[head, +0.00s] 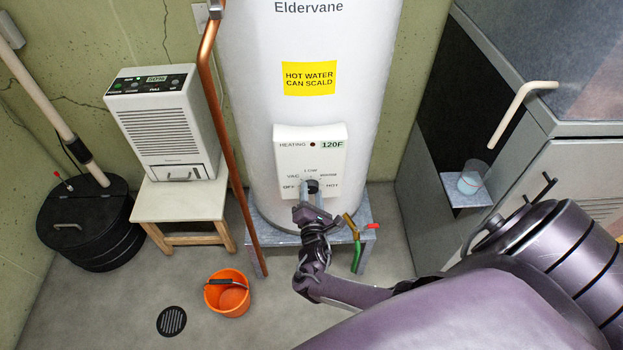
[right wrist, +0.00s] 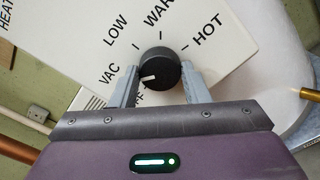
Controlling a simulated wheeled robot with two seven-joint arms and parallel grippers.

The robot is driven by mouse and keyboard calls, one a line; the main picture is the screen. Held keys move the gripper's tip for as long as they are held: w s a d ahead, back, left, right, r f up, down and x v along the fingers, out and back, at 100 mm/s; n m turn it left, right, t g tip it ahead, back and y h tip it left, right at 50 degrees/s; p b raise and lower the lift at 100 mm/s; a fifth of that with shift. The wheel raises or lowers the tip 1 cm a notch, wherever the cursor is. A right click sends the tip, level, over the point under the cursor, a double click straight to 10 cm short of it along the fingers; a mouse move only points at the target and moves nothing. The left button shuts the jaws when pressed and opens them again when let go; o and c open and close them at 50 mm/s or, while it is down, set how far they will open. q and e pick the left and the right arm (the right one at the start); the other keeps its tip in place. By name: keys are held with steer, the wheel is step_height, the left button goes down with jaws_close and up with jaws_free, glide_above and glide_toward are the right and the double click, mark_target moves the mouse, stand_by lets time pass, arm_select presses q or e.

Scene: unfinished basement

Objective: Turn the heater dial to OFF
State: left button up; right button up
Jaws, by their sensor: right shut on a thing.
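The heater dial (head: 312,187) is a round black knob low on the white control panel (head: 290,158) of the water heater. In the right wrist view the dial (right wrist: 160,68) has a white pointer mark on its lower left, aimed roughly between VAC and the OFF label; I cannot tell the exact setting. The OFF label is partly hidden by a finger. My right gripper (right wrist: 160,85) is shut on the dial, with one grey finger on each side of it. It also shows at the panel in the head view (head: 309,190). My left gripper is not in view.
The heater (head: 250,90) stands on a grey stand (head: 364,208). A copper pipe (head: 228,150) runs down its left side. A dehumidifier (head: 160,125) sits on a wooden stool (head: 180,203). An orange bucket (head: 228,300) is on the floor. A cup (head: 471,177) stands on a right-hand ledge.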

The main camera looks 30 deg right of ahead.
steer(key=n+p, duration=0.1)
steer(key=n, duration=0.3)
steer(key=shift+n, duration=0.3)
steer(key=shift+n+p, duration=0.4)
steer(key=shift+n, duration=1.8)
steer(key=o, duration=1)
steer(key=shift+c, duration=0.2)
steer(key=p+v, duration=0.1)
steer(key=v, duration=0.6)
steer(key=shift+s+a, duration=0.25)
steer(key=shift+s, duration=0.1)
